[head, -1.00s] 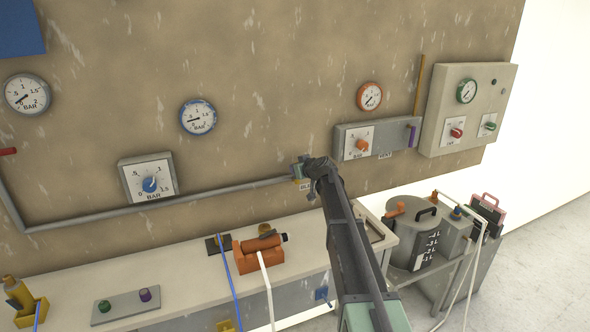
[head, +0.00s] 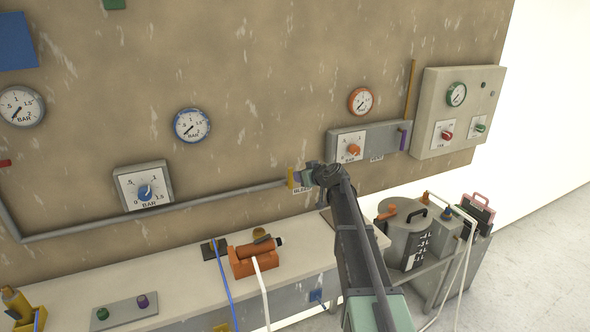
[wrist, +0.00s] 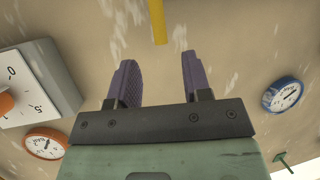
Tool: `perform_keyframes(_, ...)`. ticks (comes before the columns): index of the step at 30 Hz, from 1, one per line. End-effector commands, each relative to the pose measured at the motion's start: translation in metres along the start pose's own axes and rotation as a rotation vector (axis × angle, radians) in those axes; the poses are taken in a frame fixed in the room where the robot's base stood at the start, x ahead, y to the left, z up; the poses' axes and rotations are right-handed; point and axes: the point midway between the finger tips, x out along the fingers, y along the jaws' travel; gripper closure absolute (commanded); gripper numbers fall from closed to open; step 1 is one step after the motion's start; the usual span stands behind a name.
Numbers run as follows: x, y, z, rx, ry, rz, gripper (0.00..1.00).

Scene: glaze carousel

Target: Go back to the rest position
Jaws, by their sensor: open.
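My gripper (head: 304,177) is open and empty, close to the wall at the right end of the grey pipe (head: 150,218). A yellow lever (head: 291,178) stands upright just left of its purple fingers, above a label that seems to read BLEED. In the wrist view, the two fingers of my gripper (wrist: 158,75) are spread apart. The yellow lever (wrist: 158,22) lies ahead of the fingertips, lined up with the gap and not between them. The blue-rimmed gauge (head: 192,125) has its needle pointing down-left, near zero.
A dial box (head: 144,187) with a blue knob is left along the pipe. A grey box with an orange knob (head: 353,150) and an orange-rimmed gauge (head: 361,101) are to the right. Below are the workbench (head: 190,285), an orange device (head: 253,258) and a metal tank (head: 405,228).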

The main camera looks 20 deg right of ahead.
Motion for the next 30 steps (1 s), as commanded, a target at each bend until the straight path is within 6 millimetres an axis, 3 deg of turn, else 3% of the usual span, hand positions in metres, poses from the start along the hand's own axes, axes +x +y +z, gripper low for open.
perform_keyframes(3, -0.015, 0.000, -0.001, 0.000, 0.000, 0.001, 0.55)
perform_keyframes(15, -0.014, 0.000, 0.001, 0.006, 0.000, 0.000, 0.55)
perform_keyframes(17, -0.014, -0.002, 0.002, 0.049, -0.007, -0.011, 0.55)
perform_keyframes(19, -0.018, -0.014, 0.015, 0.143, -0.081, -0.057, 0.55)
perform_keyframes(23, -0.075, -0.080, 0.084, 0.317, -0.411, -0.109, 0.55)
perform_keyframes(27, -0.162, -0.167, 0.159, 0.423, -0.817, -0.019, 0.55)
perform_keyframes(30, -0.226, -0.214, 0.198, 0.429, -1.039, 0.108, 0.55)
